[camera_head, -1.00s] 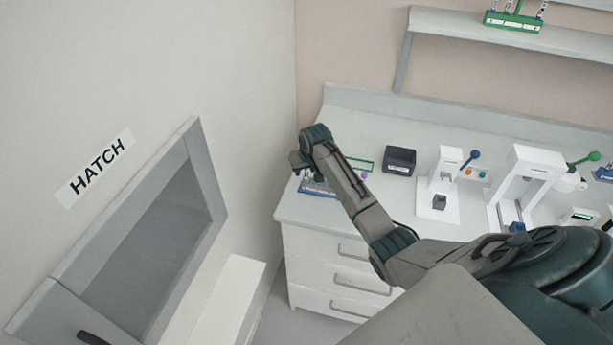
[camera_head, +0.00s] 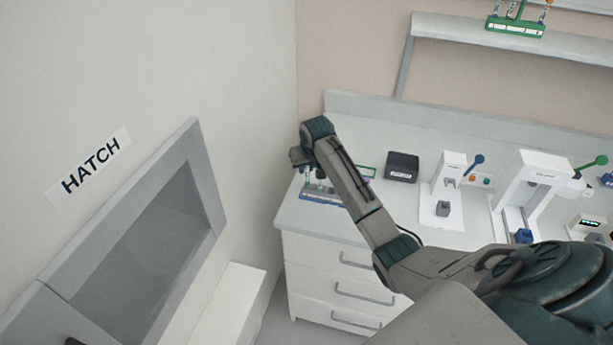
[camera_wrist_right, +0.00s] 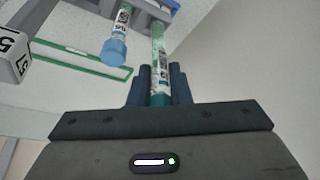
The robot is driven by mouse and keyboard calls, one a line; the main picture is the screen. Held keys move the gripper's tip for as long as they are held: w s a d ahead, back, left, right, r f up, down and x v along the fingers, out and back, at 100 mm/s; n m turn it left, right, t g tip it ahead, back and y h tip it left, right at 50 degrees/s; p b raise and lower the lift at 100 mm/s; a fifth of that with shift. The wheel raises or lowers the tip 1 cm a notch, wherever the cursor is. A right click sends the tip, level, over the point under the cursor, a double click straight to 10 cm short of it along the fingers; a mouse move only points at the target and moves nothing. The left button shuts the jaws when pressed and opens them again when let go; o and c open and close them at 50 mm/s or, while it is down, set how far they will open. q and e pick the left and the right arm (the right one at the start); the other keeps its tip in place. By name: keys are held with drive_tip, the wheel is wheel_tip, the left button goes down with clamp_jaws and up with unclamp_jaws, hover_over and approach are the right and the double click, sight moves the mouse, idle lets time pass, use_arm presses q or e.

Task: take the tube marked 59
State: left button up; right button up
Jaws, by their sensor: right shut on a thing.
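My right gripper (camera_wrist_right: 160,90) is shut on a clear tube (camera_wrist_right: 158,45) with a teal cap and a white label. The number on that label cannot be read. A second tube (camera_wrist_right: 120,22) with a light blue cap is beside it at the left, apart from my fingers; its label is too blurred to read surely. In the head view my right gripper (camera_head: 306,172) is over the blue rack (camera_head: 318,196) at the left end of the counter, its fingers mostly hidden by the arm. My left gripper is not in view.
A green frame (camera_wrist_right: 80,60) lies near the tubes. On the counter are a dark box (camera_head: 402,167) and white devices (camera_head: 448,190) with levers. A green rack with tubes (camera_head: 515,26) is on the shelf. The hatch (camera_head: 150,250) is at left.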

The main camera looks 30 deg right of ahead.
drive_tip(key=s+a+r+b, duration=0.1)
drive_tip(key=s+a+b, duration=0.4)
drive_tip(key=s, duration=0.8)
drive_tip(key=a, duration=0.3)
drive_tip(key=shift+r, duration=0.15)
drive_tip(key=shift+s+r+p, duration=0.1)
drive_tip(key=shift+p, duration=0.7)
